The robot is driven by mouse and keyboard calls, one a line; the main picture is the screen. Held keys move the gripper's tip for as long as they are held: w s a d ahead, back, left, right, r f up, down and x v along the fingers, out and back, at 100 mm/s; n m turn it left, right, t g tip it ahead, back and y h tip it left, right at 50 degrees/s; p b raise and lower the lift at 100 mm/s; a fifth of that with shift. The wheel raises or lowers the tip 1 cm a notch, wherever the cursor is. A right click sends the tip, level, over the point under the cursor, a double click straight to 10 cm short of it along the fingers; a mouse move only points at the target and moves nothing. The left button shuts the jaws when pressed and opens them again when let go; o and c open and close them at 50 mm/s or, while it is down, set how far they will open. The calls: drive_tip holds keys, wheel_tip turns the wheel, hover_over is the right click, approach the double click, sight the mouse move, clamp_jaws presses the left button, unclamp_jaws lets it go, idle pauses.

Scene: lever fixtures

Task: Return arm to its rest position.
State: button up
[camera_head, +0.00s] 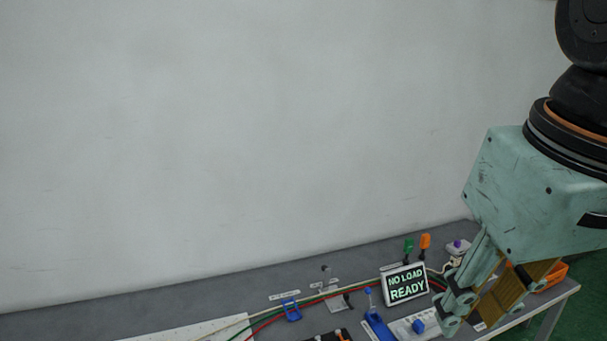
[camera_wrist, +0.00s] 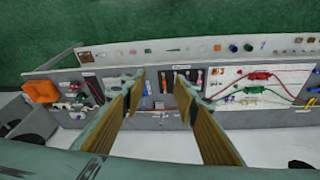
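My gripper (camera_head: 472,312) hangs at the right of the head view, over or in front of the right end of the grey bench (camera_head: 90,307). In the wrist view my gripper (camera_wrist: 164,82) has its two fingers spread well apart, with tan inner pads and nothing held between them. The bench edge and its small fixtures show beyond the fingertips, apart from them as far as I can tell. My gripper hides part of the bench's right end in the head view.
A display (camera_head: 406,284) reads "NO LOAD READY". Green (camera_head: 408,246) and orange (camera_head: 426,241) handles stand behind it. A blue lever fixture (camera_head: 376,322) is in front. An orange bin (camera_wrist: 41,91) sits at one end. Wires cross the bench. The wall area above is clear.

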drive_tip(key=s+f+m, duration=0.1)
drive_tip(key=s+f, duration=0.2)
drive_tip(key=s, duration=0.2)
drive_tip(key=shift+s+f+t, duration=0.15)
drive_tip(key=shift+f+t, duration=0.1)
drive_tip(key=shift+t, duration=0.05)
drive_tip(key=shift+d, duration=0.1)
idle(2.2)
